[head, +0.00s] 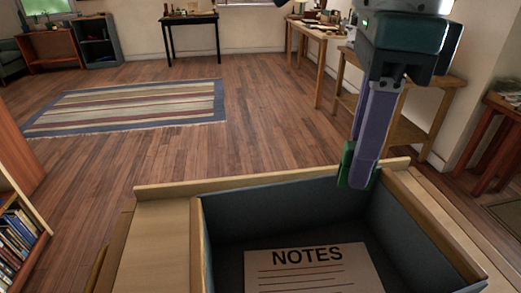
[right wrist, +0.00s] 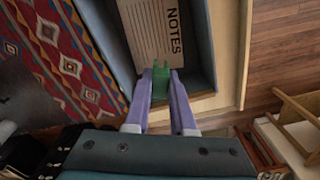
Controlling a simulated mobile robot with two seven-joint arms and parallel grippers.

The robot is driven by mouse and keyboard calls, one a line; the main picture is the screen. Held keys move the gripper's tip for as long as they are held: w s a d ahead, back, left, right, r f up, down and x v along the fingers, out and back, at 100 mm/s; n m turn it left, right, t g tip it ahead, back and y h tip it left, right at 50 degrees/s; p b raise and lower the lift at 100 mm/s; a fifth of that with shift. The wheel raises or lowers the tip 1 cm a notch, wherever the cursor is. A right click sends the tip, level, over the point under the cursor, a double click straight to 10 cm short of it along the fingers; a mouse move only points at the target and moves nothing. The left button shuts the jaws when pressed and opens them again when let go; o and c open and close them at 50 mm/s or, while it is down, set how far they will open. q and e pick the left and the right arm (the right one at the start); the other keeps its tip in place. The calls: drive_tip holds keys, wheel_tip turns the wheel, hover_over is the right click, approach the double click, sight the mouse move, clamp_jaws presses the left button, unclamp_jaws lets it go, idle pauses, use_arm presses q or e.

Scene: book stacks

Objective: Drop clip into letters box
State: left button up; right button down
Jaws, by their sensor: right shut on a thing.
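My right gripper (head: 360,183) is shut on a green clip (head: 345,166) and points down from the upper right. In the right wrist view the clip (right wrist: 161,82) shows between the two purple fingertips (right wrist: 160,74). A box (head: 270,207) with blue-grey inner walls stands below, and the clip appears over its far right part. Height above the box floor is hard to tell. A sheet marked "NOTES" (head: 310,272) lies inside; it also shows in the right wrist view (right wrist: 151,32). No "letters" label is visible. My left gripper is not in view.
A pale wooden ledge (head: 160,235) borders the box. A bookshelf (head: 20,225) stands at the left, a side table (head: 405,128) beyond the gripper. A striped rug (head: 130,105) lies on open wood floor. The right wrist view shows a patterned rug (right wrist: 60,55).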

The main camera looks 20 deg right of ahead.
wheel_tip(320, 180, down, 5)
drive_tip(key=b, duration=0.3)
drive_tip(key=shift+r, duration=0.1)
drive_tip(key=c, duration=0.7)
unclamp_jaws()
drive_tip(key=shift+r, duration=0.1)
wheel_tip(320, 180, up, 10)
drive_tip(key=shift+f+p, duration=0.1)
drive_tip(key=shift+p, duration=0.45)
drive_tip(key=shift+a, duration=0.1)
